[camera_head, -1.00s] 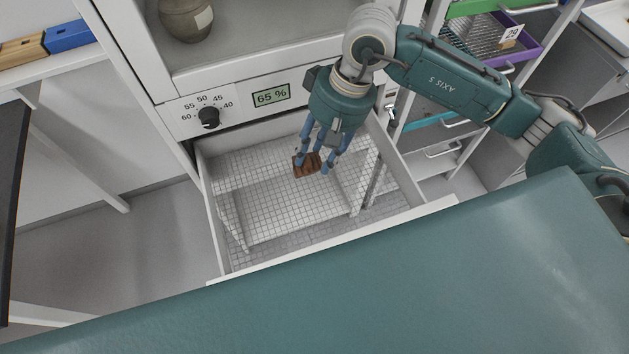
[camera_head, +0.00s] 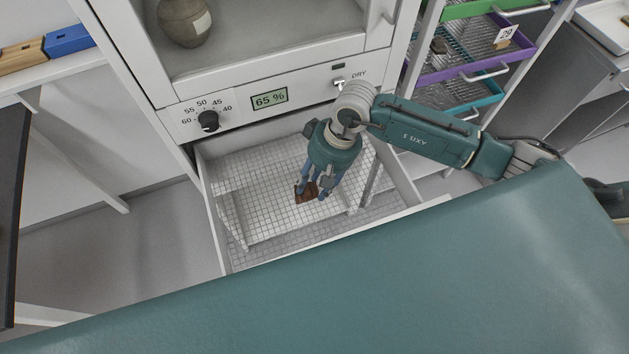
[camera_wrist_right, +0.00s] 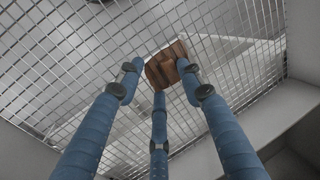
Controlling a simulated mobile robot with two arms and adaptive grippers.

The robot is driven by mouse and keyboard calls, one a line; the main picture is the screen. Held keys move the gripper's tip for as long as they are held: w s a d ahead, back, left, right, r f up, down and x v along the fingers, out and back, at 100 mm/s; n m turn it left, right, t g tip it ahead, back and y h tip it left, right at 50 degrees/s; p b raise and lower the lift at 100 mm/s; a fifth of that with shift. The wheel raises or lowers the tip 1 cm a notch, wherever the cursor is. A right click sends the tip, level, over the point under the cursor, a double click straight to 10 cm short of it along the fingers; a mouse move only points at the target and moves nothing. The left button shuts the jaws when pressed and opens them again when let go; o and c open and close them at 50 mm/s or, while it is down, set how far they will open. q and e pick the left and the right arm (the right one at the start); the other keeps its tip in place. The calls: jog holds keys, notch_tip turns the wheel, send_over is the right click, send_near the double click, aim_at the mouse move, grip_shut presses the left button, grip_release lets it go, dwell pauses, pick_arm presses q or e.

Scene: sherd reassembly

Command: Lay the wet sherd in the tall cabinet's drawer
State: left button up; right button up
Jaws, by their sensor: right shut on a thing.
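The wet sherd (camera_head: 306,193) is a small dark reddish-brown piece, held in the fingers of my right gripper (camera_head: 311,188). The right gripper points down into the open drawer (camera_head: 270,165) of the tall cabinet (camera_head: 165,121). In the right wrist view the sherd (camera_wrist_right: 167,64) sits between the blue fingertips (camera_wrist_right: 160,75), with a wire grid beyond it. I cannot tell whether the sherd touches the grid floor. My left gripper is not in view.
The cabinet front has a dial (camera_head: 208,121) and a display (camera_head: 269,97) reading 65 %. A round pot (camera_head: 185,20) stands behind the front above. Drawer walls surround the gripper. Coloured trays (camera_head: 470,65) are racked at right. The grid left of the gripper is clear.

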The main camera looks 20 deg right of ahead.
jog(key=shift+f, duration=0.15)
jog(key=o, duration=1.2)
jog(key=shift+r, duration=0.4)
jog(key=b+v, duration=0.1)
jog(key=v, duration=1)
jog(key=shift+d+r+b, duration=0.15)
jog(key=shift+r+b, duration=0.1)
jog(key=shift+b, duration=0.05)
